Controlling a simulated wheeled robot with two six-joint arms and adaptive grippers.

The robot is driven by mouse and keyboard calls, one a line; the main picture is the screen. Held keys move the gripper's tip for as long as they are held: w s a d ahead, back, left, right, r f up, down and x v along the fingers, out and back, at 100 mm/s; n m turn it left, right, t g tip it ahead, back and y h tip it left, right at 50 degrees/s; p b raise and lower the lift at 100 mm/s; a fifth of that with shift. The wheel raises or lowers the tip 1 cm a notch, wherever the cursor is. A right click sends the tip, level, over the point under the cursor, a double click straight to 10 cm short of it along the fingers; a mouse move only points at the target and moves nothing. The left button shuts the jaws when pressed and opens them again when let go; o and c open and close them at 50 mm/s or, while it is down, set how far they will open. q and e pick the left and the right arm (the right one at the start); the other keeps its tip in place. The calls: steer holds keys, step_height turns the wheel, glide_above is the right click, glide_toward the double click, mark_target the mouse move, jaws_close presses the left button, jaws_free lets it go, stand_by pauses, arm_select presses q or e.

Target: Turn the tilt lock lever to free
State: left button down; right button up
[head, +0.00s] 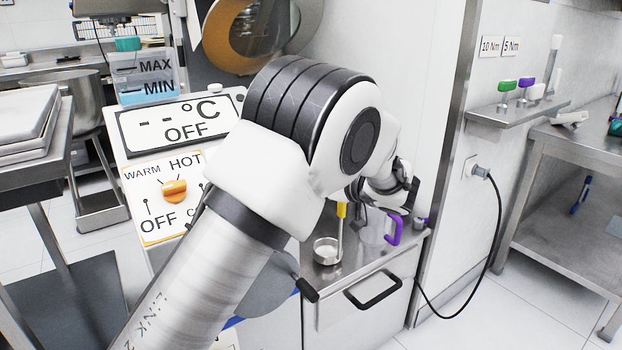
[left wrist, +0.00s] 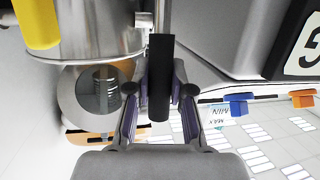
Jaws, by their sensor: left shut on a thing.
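In the left wrist view a straight black lever (left wrist: 160,62) runs between the two fingers of my left gripper (left wrist: 158,92). The fingers are shut on it, one on each side, and its rounded end sticks out toward the palm. I take it to be the tilt lock lever; I see no lock or free marking by it. In the head view my left arm comes in from the lower left and its large white joint covers the middle. The fingers and the held lever cannot be made out clearly there. My right gripper is in neither view.
Left of my arm stand a panel with a temperature display (head: 178,124) and an orange knob (head: 174,190). A small pan (head: 327,251) and a purple-handled jug (head: 394,230) stand on the steel top by my wrist. A black cable (head: 497,235) hangs at right.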

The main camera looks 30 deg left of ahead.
arm_select(q)
steer(key=c, duration=1)
jaws_free()
steer(key=shift+f, duration=0.1)
step_height(320, 180, up, 10)
steer(key=shift+r, duration=0.1)
